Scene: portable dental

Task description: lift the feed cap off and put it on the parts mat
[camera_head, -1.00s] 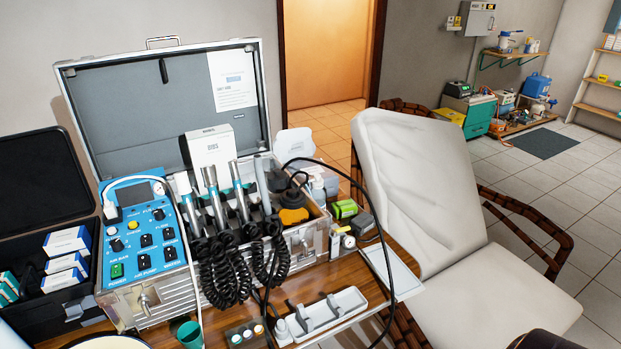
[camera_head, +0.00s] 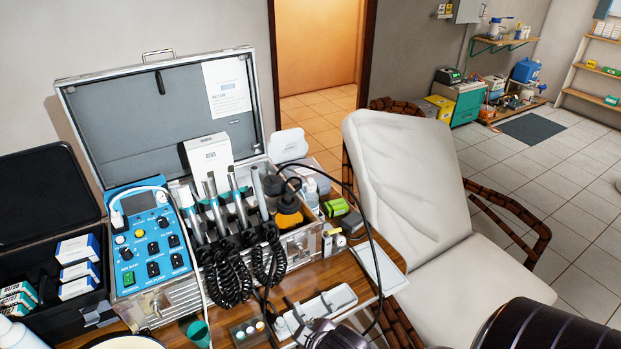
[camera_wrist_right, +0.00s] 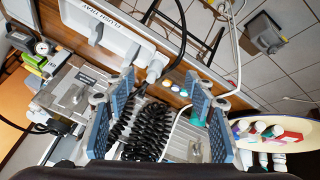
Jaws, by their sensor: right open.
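I cannot tell for sure which part is the feed cap. A dark round-topped part with an orange base (camera_head: 289,207) stands at the right end of the open case. A flat white panel (camera_head: 384,272) lies at the table's right edge; I cannot tell whether it is the parts mat. My right gripper (camera_wrist_right: 162,112) is open in the right wrist view, its blue pads apart above black coiled hoses (camera_wrist_right: 150,128), with nothing visibly held. In the head view, part of it shows at the bottom edge. My left gripper is not in view.
The blue control unit (camera_head: 150,245) and several handpieces fill the case. A pale tray (camera_head: 322,305) and small coloured caps in a holder (camera_head: 250,328) stand at the table's front. A loose black hose arcs over the right side. A white chair (camera_head: 410,190) stands beyond.

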